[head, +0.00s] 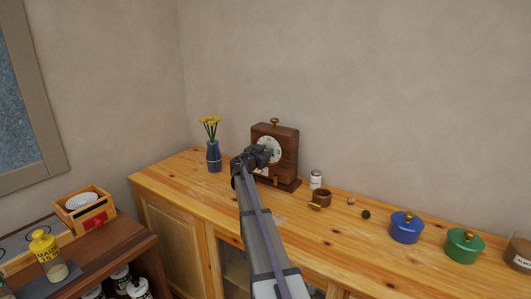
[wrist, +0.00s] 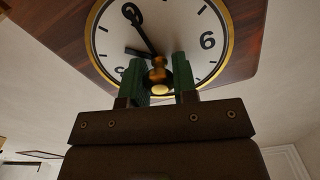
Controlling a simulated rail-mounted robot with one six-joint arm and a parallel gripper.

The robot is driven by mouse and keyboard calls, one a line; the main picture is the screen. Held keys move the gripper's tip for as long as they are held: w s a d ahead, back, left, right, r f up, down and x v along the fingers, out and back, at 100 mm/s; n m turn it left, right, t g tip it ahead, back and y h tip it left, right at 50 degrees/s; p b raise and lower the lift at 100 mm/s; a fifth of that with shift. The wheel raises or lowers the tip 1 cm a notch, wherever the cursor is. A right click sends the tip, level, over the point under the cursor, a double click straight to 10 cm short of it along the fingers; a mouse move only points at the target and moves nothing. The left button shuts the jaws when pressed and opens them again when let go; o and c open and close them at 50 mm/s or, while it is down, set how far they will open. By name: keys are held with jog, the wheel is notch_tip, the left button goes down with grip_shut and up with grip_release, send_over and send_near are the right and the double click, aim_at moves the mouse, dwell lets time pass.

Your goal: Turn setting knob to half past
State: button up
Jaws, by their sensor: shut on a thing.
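The wooden clock (head: 286,137) with a brass knob on top stands on the sideboard against the wall. Its white dial (head: 275,144) is partly covered by my arm in the head view. A shorter hand points left. The brass setting knob (wrist: 158,76) sits at the dial's centre. My gripper (wrist: 158,82) is shut on it, a green finger on each side. My gripper (head: 256,157) also shows before the dial.
A blue vase (head: 214,156) with yellow flowers stands left of the clock. A lower shelf (head: 106,258) is at left.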

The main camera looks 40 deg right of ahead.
jog(key=o, duration=0.9)
jog(key=v, duration=1.1)
jog(key=shift+d, duration=0.1)
